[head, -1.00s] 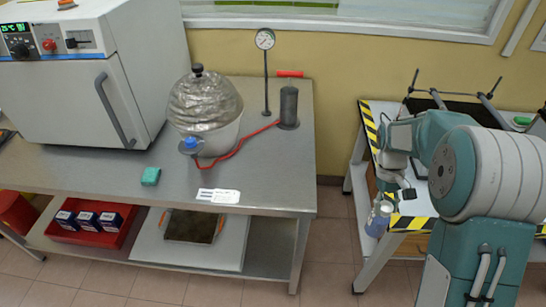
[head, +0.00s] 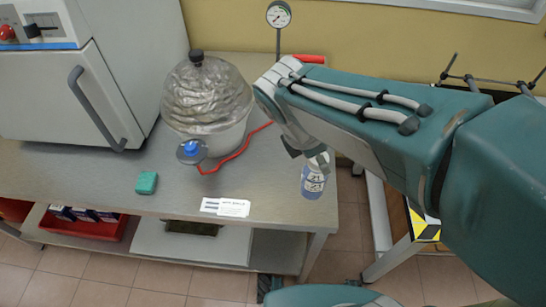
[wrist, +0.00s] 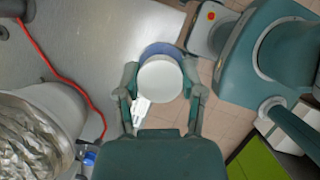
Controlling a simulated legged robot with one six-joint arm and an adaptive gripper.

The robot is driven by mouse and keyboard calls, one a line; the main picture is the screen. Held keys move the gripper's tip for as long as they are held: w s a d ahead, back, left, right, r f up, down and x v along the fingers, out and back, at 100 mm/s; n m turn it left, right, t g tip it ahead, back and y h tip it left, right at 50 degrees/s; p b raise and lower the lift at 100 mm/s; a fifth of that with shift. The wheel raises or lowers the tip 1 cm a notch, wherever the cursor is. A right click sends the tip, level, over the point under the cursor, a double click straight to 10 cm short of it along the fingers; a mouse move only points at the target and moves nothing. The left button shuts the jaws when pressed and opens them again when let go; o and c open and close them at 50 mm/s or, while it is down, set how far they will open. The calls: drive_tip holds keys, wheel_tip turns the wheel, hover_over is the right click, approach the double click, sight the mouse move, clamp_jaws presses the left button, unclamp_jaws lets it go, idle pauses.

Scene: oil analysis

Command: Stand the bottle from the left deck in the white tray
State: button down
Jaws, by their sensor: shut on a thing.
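My gripper (head: 312,152) is shut on the bottle (head: 314,182), a clear bottle with a blue and white label. It hangs upright or nearly so by the right end of the steel table; I cannot tell whether it touches the top. In the wrist view the bottle's round white cap (wrist: 160,80) sits between the two fingers (wrist: 162,92), with a blue rim behind it. A flat white tray-like piece (head: 150,241) lies on the lower shelf under the steel table, with a dark plate on it. I cannot tell if it is the white tray.
The steel table (head: 110,180) carries a white oven (head: 75,90), a foil-covered vessel (head: 207,100), a red hose, a green block (head: 146,182) and a white label card (head: 226,207). A red bin (head: 80,230) is on the lower shelf.

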drive_tip(key=shift+w+r+n, duration=0.1)
drive_tip(key=shift+r+n, duration=0.05)
drive_tip(key=shift+n, duration=0.25)
drive_tip(key=w+a+f, duration=0.4)
drive_tip(key=w+f, duration=0.9)
drive_tip(key=shift+w+f, duration=0.1)
drive_tip(key=shift+c, duration=1)
unclamp_jaws()
